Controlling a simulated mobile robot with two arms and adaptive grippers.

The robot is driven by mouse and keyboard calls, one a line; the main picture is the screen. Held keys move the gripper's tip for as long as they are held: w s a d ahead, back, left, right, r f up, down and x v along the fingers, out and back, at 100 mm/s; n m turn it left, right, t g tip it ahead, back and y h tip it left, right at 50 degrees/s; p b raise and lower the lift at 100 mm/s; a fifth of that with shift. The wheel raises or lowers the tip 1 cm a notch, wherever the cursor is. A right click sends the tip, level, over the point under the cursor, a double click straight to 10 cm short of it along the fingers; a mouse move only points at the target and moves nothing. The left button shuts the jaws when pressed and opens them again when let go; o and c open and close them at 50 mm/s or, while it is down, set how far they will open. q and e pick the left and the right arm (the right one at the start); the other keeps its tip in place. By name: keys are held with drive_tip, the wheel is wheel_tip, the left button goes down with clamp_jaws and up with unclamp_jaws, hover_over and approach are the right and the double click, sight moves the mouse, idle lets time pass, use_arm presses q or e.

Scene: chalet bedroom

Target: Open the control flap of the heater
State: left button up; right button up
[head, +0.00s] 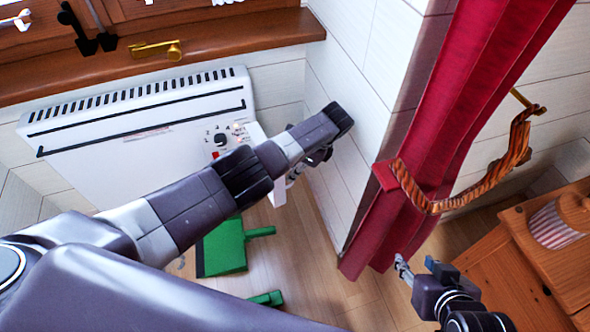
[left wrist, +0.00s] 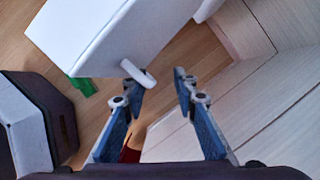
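The white heater (head: 130,150) stands against the wall under the window sill. Its dial (head: 220,139), with numbers around it, is uncovered near the right end. A white panel (head: 262,150) shows at that end, partly behind my left arm; I cannot tell how far the flap is turned. In the left wrist view a white body (left wrist: 115,35) has a small rounded tab (left wrist: 138,74) at its edge. My left gripper (left wrist: 158,88) is open, with the tab close to its left fingertip; contact is unclear. My right gripper (head: 420,272) is low by the curtain, away from the heater.
A green dustpan (head: 223,248) lies on the floor below the heater. A red curtain (head: 455,110) with a rope tie-back (head: 440,205) hangs to the right. A wooden cabinet (head: 540,255) stands at the lower right. The wall corner is close to my left gripper.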

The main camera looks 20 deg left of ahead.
use_arm(q)
wheel_tip(320, 180, up, 10)
idle(0.8)
idle(0.4)
